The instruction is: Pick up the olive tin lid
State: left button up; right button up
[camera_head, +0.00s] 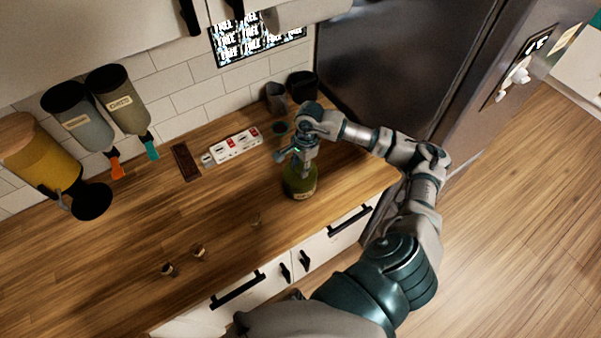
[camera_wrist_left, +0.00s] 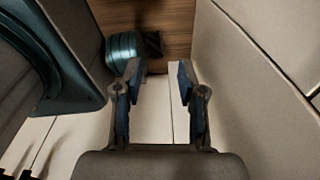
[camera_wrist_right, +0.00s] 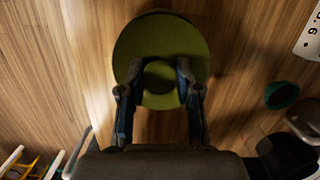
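The olive tin (camera_head: 299,187) stands upright on the wooden counter in the head view, below my right gripper (camera_head: 300,158). In the right wrist view the round olive lid (camera_wrist_right: 160,35) is seen from above with its knob (camera_wrist_right: 159,80) in the middle. My right gripper (camera_wrist_right: 160,75) is open, with one finger on each side of the knob. I cannot tell whether the fingers touch it. My left gripper (camera_wrist_left: 159,75) is open and empty, shown only in the left wrist view, away from the counter.
A white power strip (camera_head: 235,146) and a dark brown slab (camera_head: 185,161) lie behind the tin. Dark cups (camera_head: 301,85) stand near the fridge (camera_head: 400,60). Wall dispensers (camera_head: 120,100) hang at left. The counter's middle is clear.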

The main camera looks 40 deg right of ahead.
jog(key=shift+f, duration=0.1)
jog(key=shift+c, duration=0.5)
jog(key=shift+d+r, duration=0.1)
jog(key=shift+r, duration=0.5)
notch_tip(320, 180, up, 2)
jog(key=shift+w+r+b, duration=0.1)
jog(key=shift+r+b, duration=0.05)
jog(key=shift+b, duration=0.45)
jog(key=s+a+r+b, duration=0.1)
jog(key=s+a+b, duration=0.1)
jog(key=s+a, duration=0.3)
jog(key=s+a+b, duration=0.1)
jog(key=s+a, duration=0.2)
jog(key=s, duration=0.5)
notch_tip(320, 180, up, 3)
jog(key=m+t+y+p, duration=0.1)
jog(key=m+p, duration=0.5)
jog(key=p, duration=0.3)
send_over(299, 167)
jog(key=shift+s+d, duration=0.15)
jog(key=shift+d, duration=0.05)
jog(key=shift+f+b, duration=2.1)
jog(key=shift+f, duration=1.25)
